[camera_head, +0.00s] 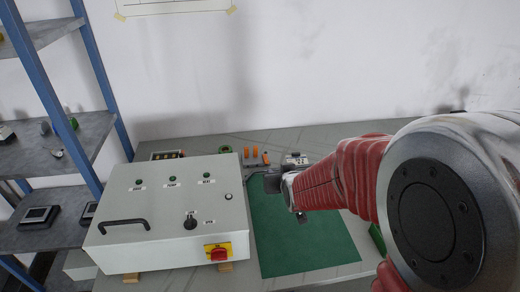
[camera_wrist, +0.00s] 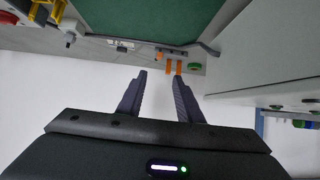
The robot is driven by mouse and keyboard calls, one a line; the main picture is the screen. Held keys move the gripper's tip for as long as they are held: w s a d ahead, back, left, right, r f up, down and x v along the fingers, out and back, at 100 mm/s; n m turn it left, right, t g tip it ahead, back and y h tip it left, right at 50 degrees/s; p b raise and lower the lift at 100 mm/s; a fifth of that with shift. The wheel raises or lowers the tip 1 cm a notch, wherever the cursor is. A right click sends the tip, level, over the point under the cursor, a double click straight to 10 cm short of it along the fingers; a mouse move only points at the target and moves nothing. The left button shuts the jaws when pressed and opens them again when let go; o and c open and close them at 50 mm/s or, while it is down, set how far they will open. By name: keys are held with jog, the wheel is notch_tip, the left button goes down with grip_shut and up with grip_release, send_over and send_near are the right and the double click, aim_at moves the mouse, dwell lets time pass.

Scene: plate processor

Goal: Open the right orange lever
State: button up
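Several small orange levers stand at the back of the bench, just right of the grey control box. In the head view the right orange lever (camera_head: 265,158) stands a little apart from two upright ones (camera_head: 251,153). The wrist view looks upside down; it shows two orange levers (camera_wrist: 174,67) just beyond the fingertips and another orange piece (camera_wrist: 172,51) lying crosswise. I cannot tell for sure which of these is the right lever. My gripper (camera_wrist: 160,76) is open and empty, its fingers pointing toward the levers. In the head view it (camera_head: 272,182) is small and partly blends with grey parts.
The control box (camera_head: 165,215) with a black handle and red-yellow switch stands left of my gripper. A green mat (camera_head: 300,240) lies below my arm. A green round part (camera_head: 225,149) sits beside the levers. A blue-framed shelf (camera_head: 80,140) stands left.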

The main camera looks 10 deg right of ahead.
jog(key=w+f, duration=0.1)
jog(key=f, duration=0.1)
jog(key=w+f+t, duration=0.1)
jog(key=w+f, duration=0.1)
jog(key=w+f+t, duration=0.1)
jog(key=w+f, duration=0.1)
jog(key=shift+f, duration=0.25)
